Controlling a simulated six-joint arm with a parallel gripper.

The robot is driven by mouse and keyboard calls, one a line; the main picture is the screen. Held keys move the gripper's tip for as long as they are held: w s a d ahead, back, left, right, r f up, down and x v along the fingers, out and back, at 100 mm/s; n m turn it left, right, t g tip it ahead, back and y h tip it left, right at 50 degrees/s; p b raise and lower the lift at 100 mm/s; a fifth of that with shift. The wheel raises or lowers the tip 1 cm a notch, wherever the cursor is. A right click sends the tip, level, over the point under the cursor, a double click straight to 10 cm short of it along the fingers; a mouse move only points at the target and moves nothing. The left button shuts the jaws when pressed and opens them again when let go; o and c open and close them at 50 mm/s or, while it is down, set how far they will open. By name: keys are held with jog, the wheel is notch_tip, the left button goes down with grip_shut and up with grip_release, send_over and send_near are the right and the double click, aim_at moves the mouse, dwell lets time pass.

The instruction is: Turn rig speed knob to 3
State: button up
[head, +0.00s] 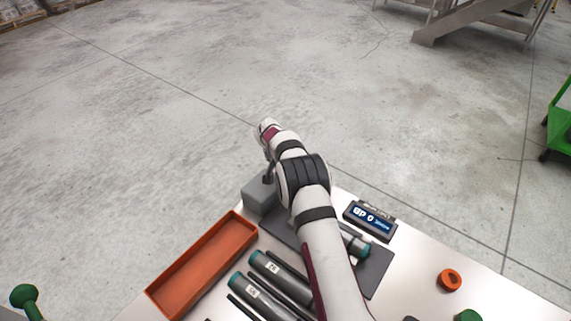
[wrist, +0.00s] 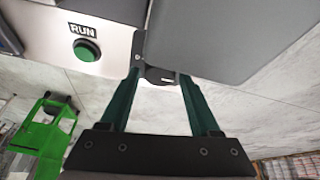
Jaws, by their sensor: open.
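In the wrist view, a dark rounded knob (wrist: 161,77) with a short white mark shows at the edge of a grey body (wrist: 215,35). My gripper (wrist: 160,78) is open, its two green fingers on either side of the knob. I cannot tell whether they touch it. In the head view, my gripper (head: 268,175) is small and partly hidden by my wrist, at the grey box (head: 261,197) on the table's far corner. The knob is not clear there, and no speed numbers can be read around it.
A green button under a RUN label (wrist: 85,48) is left of the knob.

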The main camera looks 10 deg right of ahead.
jog(key=v, duration=1.5)
jog(key=s+d+r+g+y, duration=0.15)
jog(key=s+r, duration=0.35)
jog(key=s, duration=0.5)
jog(key=s+d+r+g+y, duration=0.15)
jog(key=s+r, duration=0.25)
jog(key=s, duration=0.6)
jog(key=s+a+f+y, duration=0.1)
jog(key=s, duration=1)
jog(key=s+a+f+n, duration=0.1)
jog(key=s, duration=1.1)
jog(key=shift+s+a+f+g+y, duration=0.2)
jog(key=shift+s+f+g+y, duration=0.1)
jog(key=shift+y, duration=0.1)
jog(key=shift+w, duration=0.1)
